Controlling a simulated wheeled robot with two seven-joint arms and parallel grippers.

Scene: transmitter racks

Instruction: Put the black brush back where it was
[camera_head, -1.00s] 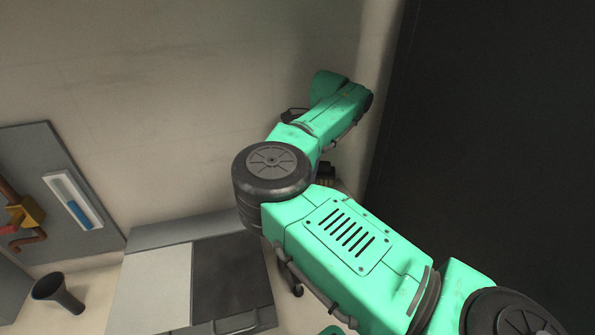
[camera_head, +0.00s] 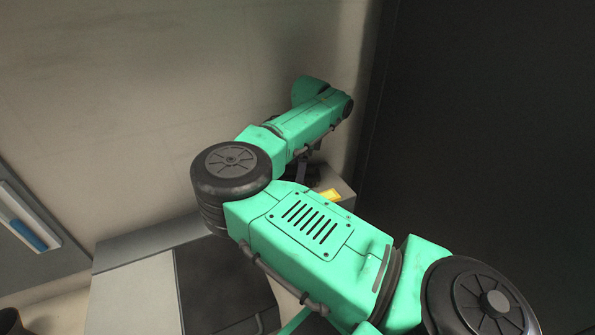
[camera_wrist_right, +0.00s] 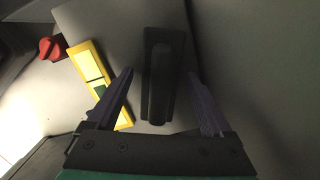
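In the right wrist view, a long black object with a raised ridge (camera_wrist_right: 163,75), which looks like the black brush, lies on a grey surface. My right gripper (camera_wrist_right: 163,98) is open, with one finger on either side of it. Gaps show between the object and both fingers, and the near end of the object is close to the gripper's palm. In the head view my green right arm reaches toward the wall and hides most of the gripper, and the brush cannot be made out there. My left gripper is not in view.
A yellow-framed item with green parts (camera_wrist_right: 98,82) lies just left of the gripper, and a red knob (camera_wrist_right: 51,48) is farther left. In the head view, a grey cabinet (camera_head: 215,222) stands below the arm. A dark wall (camera_head: 480,130) is close on the right.

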